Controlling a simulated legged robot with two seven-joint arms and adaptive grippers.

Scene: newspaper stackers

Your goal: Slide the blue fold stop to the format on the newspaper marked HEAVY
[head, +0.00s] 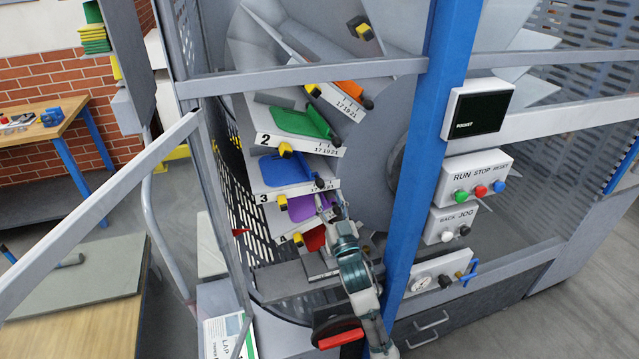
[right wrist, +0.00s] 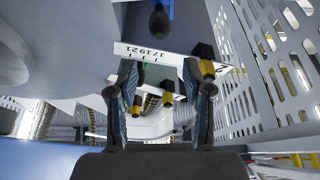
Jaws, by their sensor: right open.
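The blue fold stop (head: 285,170) is a blue plate on the shelf marked 3 in the head view. Its black knob (head: 320,183) is at the right, by the 17 19 21 scale. My right gripper (head: 326,206) is just below that knob, in front of the purple plate. In the right wrist view its two fingers (right wrist: 160,75) are apart with nothing gripped between them. A black knob with blue behind it (right wrist: 158,20) shows beyond the fingertips, at the top. The printed newspaper (head: 222,336) at the lower left is cut off; I cannot read HEAVY on it. My left gripper is out of view.
A green plate (head: 300,122) on shelf 2 and a purple plate (head: 305,207) are above and below the blue one. A yellow-black knob (head: 283,202) is close by. The blue post (head: 425,150) stands to the right, and grey rails cross the front.

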